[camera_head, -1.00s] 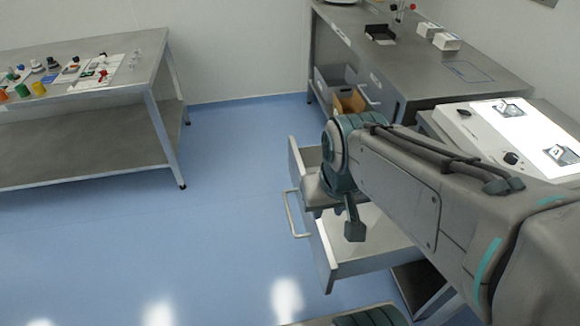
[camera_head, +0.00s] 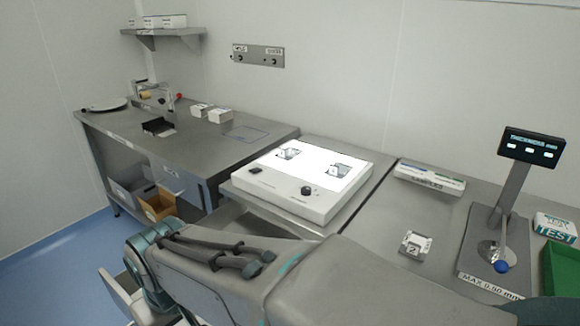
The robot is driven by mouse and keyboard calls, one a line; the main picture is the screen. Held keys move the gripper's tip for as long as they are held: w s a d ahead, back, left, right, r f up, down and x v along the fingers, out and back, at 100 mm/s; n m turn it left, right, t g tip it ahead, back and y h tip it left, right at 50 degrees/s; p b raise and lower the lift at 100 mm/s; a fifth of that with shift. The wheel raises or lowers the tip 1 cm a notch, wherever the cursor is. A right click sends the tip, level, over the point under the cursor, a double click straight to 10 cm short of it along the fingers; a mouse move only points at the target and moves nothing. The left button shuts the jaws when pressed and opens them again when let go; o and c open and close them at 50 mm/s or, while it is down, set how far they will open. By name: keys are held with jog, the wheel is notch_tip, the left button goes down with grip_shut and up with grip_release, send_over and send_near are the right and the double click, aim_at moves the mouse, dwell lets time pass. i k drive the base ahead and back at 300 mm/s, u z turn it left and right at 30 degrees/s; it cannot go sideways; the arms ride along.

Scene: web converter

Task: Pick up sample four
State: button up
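Two small clear samples with labels lie on the lit top of a white light box: a left sample (camera_head: 289,154) and a right sample (camera_head: 338,171). Their numbers are too small to read with certainty. A third small sample (camera_head: 415,244), whose label looks like a 2, lies on the steel bench to the right of the light box. My arm stretches across the bottom of the view, in front of the light box.
The light box (camera_head: 279,204) has a dark knob on its front right. A stand with a display (camera_head: 515,178) and a green bin (camera_head: 562,272) are at the right. A white box (camera_head: 430,178) lies behind the third sample.

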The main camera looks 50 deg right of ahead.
aim_at(338, 170)
jog(key=z, duration=1.25)
jog(key=k, duration=0.55)
jog(key=z, duration=0.6)
jog(key=i, duration=0.55)
